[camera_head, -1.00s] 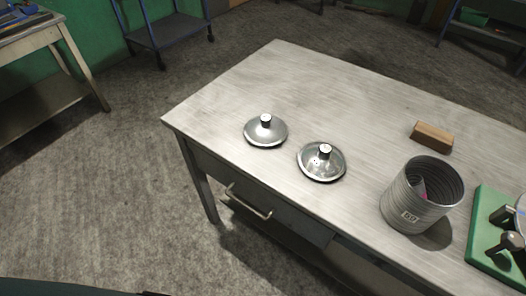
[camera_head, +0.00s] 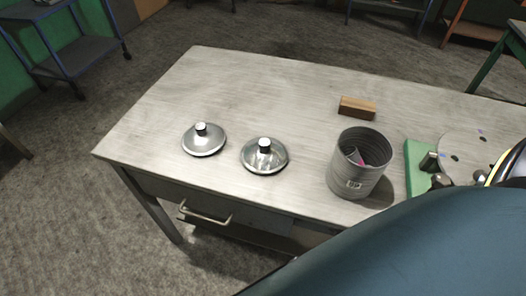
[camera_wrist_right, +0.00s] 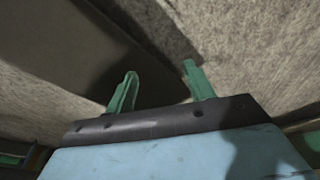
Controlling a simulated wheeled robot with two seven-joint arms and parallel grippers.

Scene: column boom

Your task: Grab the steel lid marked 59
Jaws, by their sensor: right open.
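Two round steel lids with upright knobs lie on the table (camera_head: 270,95) in the head view. One lid (camera_head: 204,144) is at the left, and the other lid (camera_head: 264,159) is just right of it. I cannot read a number on either lid. My right gripper (camera_wrist_right: 158,82) shows in the right wrist view with its two green fingers apart and nothing between them. Neither gripper's fingers show in the head view. A blue-grey part of my own arm covers the lower right there.
A ribbed grey metal bin (camera_head: 355,175) with a label and something pink inside stands right of the lids. A wooden block (camera_head: 358,108) lies behind it. A green board (camera_head: 418,160) with fittings is further right.

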